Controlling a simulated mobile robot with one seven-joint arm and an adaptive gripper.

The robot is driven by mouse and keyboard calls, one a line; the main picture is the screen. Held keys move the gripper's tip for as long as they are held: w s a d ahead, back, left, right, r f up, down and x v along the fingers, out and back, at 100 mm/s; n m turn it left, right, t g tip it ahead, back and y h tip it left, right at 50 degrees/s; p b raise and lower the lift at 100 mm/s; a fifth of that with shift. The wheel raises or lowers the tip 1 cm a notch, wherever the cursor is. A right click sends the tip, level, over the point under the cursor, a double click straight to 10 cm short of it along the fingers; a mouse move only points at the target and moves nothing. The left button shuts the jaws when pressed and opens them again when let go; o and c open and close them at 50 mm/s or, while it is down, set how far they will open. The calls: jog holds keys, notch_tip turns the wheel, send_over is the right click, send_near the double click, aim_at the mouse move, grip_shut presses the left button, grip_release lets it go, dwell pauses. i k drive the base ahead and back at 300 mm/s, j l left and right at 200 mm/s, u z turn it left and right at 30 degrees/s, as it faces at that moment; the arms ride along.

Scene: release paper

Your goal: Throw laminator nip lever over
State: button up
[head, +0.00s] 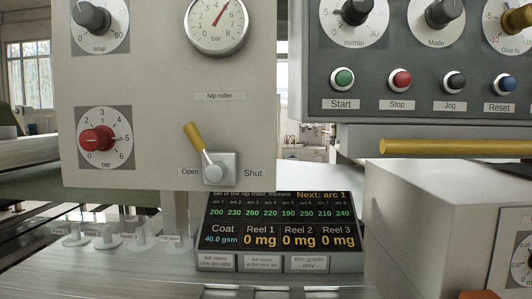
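The nip roller lever (194,137) has a yellow handle on a grey square base (222,168), mounted on a pale upright panel left of centre in the head view. The lever tilts up and to the left, leaning to the side of the "Open" label (190,172). The "Shut" label (253,173) is to the right of the base. A "Nip roller" label (220,96) is above it. My gripper is not in view, and nothing touches the lever.
A pressure gauge (218,24) and a red knob (97,139) share the panel. A dark control panel (430,70) with knobs and buttons and a yellow bar (455,147) are at right. A display (278,228) stands below the lever. The space before the lever looks clear.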

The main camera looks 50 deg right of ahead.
aim_at(215, 171)
jog(key=z, duration=0.9)
jog(key=j, duration=0.2)
jog(key=i+j+z, duration=0.15)
jog(key=j, duration=0.1)
